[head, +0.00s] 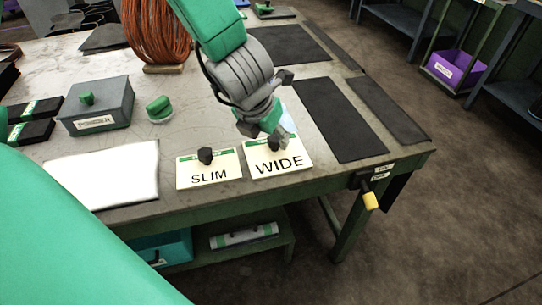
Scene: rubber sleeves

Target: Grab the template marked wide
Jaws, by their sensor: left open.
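The template marked WIDE (280,163) is a cream plate with a green strip and a dark knob near its upper edge. It lies flat near the table's front edge. My left gripper (281,130) is open and sits right over the WIDE template's knob, which it partly hides; I cannot tell if they touch. The template marked SLIM (208,175), with its own dark knob, lies just left of the WIDE one. My right gripper is out of view.
The table (385,168) holds a white sheet (103,175), a grey POWDER box (96,106), a green-topped jar (159,108), a coil of orange cable (158,30) and dark mats (338,120). A yellow-tipped handle (370,201) sticks out at the front right edge.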

